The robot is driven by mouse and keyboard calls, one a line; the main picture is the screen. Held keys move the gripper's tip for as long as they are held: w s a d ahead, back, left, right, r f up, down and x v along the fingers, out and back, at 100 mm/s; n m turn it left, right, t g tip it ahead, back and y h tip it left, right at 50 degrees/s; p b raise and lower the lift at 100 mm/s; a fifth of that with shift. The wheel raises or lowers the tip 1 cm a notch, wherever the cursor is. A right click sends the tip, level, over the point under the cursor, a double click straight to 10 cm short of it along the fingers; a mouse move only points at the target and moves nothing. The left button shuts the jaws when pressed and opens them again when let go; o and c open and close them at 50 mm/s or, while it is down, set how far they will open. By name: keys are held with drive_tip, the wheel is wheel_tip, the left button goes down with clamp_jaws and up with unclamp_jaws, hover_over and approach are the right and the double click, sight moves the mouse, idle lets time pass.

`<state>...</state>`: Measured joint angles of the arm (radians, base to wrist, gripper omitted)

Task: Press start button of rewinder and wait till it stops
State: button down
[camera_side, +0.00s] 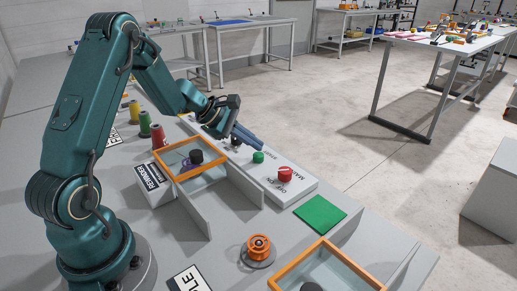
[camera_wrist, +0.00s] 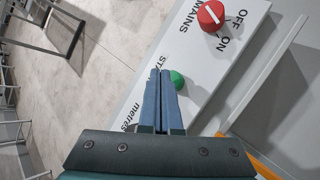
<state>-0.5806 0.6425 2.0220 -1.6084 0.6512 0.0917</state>
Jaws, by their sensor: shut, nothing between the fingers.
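The green start button (camera_side: 258,157) is a small round button on the white control panel (camera_side: 307,188). It also shows in the wrist view (camera_wrist: 178,80), partly hidden behind my fingers. My gripper (camera_side: 262,146) is shut and empty. Its blue fingertips (camera_wrist: 164,73) lie close to the button; I cannot tell whether they touch it. A black round part (camera_side: 196,156) shows at that lid. I cannot tell whether the rewinder is turning.
A red mains knob (camera_side: 285,174) stands on the same panel, marked ON and OFF; it also shows in the wrist view (camera_wrist: 211,16). Thread spools (camera_side: 157,137) stand behind the rewinder.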

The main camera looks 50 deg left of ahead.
sight(254, 154)
drive_tip(key=shift+f, duration=0.25)
drive_tip(key=shift+f, duration=0.55)
idle(0.6)
drive_tip(key=shift+r, duration=1)
drive_tip(key=shift+r, duration=2.45)
